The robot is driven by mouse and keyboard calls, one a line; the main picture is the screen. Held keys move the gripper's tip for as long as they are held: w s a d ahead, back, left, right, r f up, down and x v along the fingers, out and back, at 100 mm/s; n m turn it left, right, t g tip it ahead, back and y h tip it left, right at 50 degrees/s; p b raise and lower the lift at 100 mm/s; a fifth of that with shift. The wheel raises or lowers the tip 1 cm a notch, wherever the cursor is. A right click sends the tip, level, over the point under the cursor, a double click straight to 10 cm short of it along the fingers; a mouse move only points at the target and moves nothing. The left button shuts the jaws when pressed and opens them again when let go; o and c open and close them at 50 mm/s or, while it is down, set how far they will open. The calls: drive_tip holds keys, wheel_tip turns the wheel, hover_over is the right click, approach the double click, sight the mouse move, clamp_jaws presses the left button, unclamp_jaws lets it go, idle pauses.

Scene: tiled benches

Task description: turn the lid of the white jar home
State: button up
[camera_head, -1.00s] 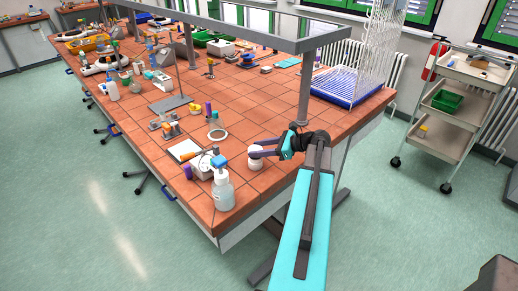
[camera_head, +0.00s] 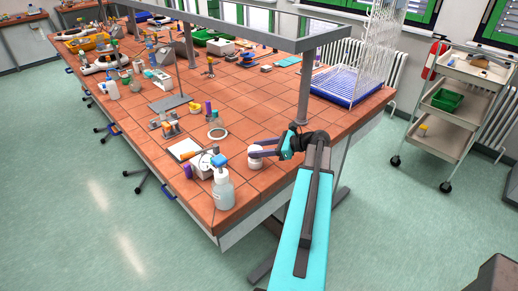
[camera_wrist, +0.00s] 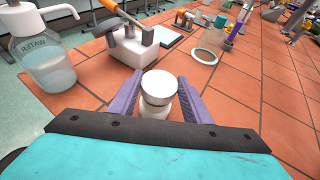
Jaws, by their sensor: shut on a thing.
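The white jar (camera_wrist: 156,108) stands upright on the tiled bench, with its white lid (camera_wrist: 159,84) on top. In the head view the jar (camera_head: 255,163) is near the front corner of the bench. My gripper (camera_wrist: 160,92) has its two purple fingers on either side of the jar and is shut on it around the lid. In the head view my gripper (camera_head: 262,152) reaches the jar from the right. The jar's lower part is partly hidden by my gripper. I cannot tell from these frames how far the lid is turned.
A pale ring (camera_wrist: 206,56) lies on the tiles to the back right. The tiles (camera_wrist: 270,115) right of the jar are clear.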

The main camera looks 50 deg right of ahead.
drive_tip(key=shift+f+b, duration=0.4)
drive_tip(key=shift+f, duration=0.85)
idle(0.7)
drive_tip(key=o, duration=0.6)
drive_tip(key=shift+c, duration=0.2)
drive_tip(key=c, duration=0.5)
drive_tip(key=shift+f, duration=0.2)
drive_tip(key=shift+a, duration=0.1)
drive_tip(key=shift+s+a+m+h+p, duration=0.2)
drive_tip(key=shift+m+h+p, duration=0.1)
drive_tip(key=shift+m+h, duration=0.35)
drive_tip(key=shift+a+m+t+h, duration=0.2)
drive_tip(key=shift+m+t+h, duration=0.3)
drive_tip(key=shift+m+h, duration=0.9)
drive_tip(key=shift+d+f+m+h, duration=0.1)
drive_tip(key=shift+m+h, duration=0.15)
drive_tip(key=shift+h, duration=0.4)
